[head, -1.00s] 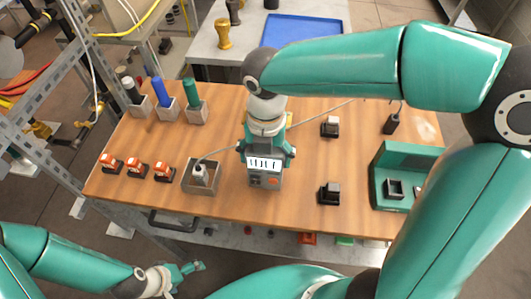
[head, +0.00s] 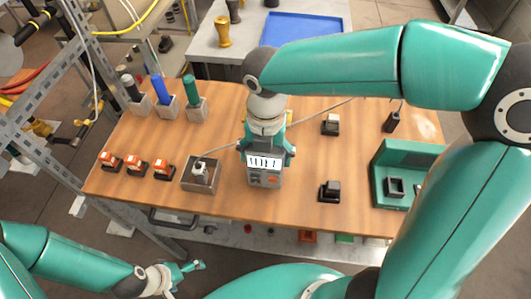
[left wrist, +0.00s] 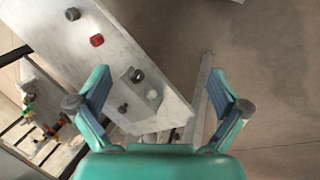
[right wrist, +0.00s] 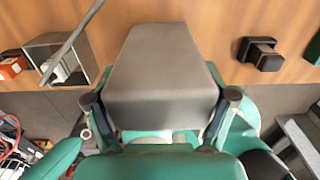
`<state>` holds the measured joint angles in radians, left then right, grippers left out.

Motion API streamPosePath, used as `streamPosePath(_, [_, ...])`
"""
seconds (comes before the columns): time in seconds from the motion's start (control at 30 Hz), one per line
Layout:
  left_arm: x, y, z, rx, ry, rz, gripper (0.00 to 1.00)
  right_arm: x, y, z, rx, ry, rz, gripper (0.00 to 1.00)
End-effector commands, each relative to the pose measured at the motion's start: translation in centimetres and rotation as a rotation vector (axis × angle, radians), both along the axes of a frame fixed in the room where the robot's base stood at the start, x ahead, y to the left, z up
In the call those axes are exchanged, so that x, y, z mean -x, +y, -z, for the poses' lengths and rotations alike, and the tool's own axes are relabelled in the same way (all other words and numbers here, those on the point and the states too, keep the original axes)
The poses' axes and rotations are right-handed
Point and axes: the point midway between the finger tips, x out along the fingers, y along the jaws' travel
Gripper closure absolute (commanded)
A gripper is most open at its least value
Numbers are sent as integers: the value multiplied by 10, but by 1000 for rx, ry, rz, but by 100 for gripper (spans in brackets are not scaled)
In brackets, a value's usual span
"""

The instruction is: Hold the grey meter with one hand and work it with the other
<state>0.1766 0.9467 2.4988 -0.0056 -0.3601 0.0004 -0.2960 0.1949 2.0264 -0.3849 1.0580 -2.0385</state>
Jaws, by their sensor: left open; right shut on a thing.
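The grey meter (head: 265,172) stands upright near the middle of the wooden table, its white display and orange-red button facing me in the head view. My right gripper (head: 266,152) is shut on the meter's upper part from above and behind. In the right wrist view the meter's grey back (right wrist: 162,75) fills the space between the fingers. My left gripper (head: 190,268) is low at the front left, off the table edge, open and empty. In the left wrist view its fingers (left wrist: 158,105) are spread wide over the floor and a lower shelf.
A grey metal box (head: 201,176) with a probe and cable stands left of the meter. Black blocks (head: 329,191) and a green fixture (head: 392,176) stand to the right. Coloured handles (head: 195,100) in holders stand at the back left.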

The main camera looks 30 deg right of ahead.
Motion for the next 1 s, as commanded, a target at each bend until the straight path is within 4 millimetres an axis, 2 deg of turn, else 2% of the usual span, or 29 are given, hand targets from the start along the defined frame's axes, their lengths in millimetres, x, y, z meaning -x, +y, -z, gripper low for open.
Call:
streamPosePath(0.33, [0,0,1,0,0,0,0,1,0,2,0,6,-1,66])
streamPosePath(0.57, [-8,2,-8,-3,-27,57,37,2,0,2,1,6,-1,66])
streamPosePath(0.67, [-19,4,-23,-7,-71,160,53,2,0,2,1,6,-1,66])
streamPosePath(0.77, [-33,8,-46,-18,-137,326,70,2,0,3,0,7,-1,66])
streamPosePath(0.93, [-58,16,-106,-58,-285,714,98,2,1,3,1,8,-1,66])
streamPosePath(1.0, [-64,13,-137,-79,-357,893,100,2,0,3,1,8,-1,66])
